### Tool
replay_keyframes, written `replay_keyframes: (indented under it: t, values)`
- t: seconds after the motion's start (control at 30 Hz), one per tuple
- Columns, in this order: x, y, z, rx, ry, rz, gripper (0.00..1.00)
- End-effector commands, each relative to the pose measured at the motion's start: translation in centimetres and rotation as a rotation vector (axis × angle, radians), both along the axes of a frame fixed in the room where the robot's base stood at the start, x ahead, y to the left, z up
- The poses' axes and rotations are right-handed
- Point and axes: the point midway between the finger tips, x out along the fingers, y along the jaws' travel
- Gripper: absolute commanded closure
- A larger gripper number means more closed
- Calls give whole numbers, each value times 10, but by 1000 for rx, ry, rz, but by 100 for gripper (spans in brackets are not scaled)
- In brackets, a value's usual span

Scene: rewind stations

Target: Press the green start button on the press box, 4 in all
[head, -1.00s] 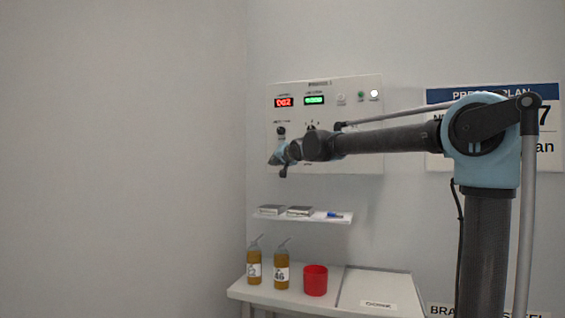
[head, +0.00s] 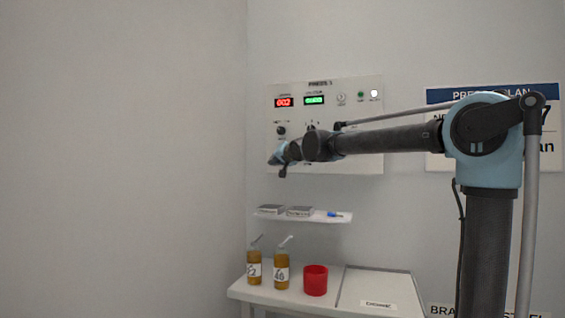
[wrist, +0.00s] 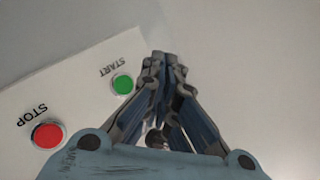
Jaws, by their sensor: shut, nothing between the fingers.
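The press box (head: 360,155) is a white panel on the wall in the head view, with a red display (head: 284,102) and a green display (head: 314,100). In the wrist view, the green start button (wrist: 122,84) sits under the word START, and the red stop button (wrist: 47,134) is at lower left by STOP. My gripper (wrist: 165,60) is shut and empty. Its fingertips are to the right of the green button in the wrist view; I see no contact with it. In the head view, my arm covers the lower part of the box and hides the buttons.
Below the box is a small shelf (head: 300,216) with small flat items. Under it, a white table (head: 245,291) holds two amber bottles, a red cup (head: 315,281) and a labelled board (head: 378,287). A wall sign (head: 500,160) is partly behind my arm.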

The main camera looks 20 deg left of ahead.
Motion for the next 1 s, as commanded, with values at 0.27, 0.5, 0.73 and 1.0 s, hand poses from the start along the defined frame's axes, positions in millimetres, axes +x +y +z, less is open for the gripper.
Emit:
replay_keyframes:
  t: [0.27,0.5,0.73,1.0]
  values:
    - [-25,2,-1,-1,-1,2,100]
    - [-32,1,-1,0,0,-1,100]
    - [-31,1,-1,0,0,-1,100]
    - [-20,0,-1,0,0,-1,100]
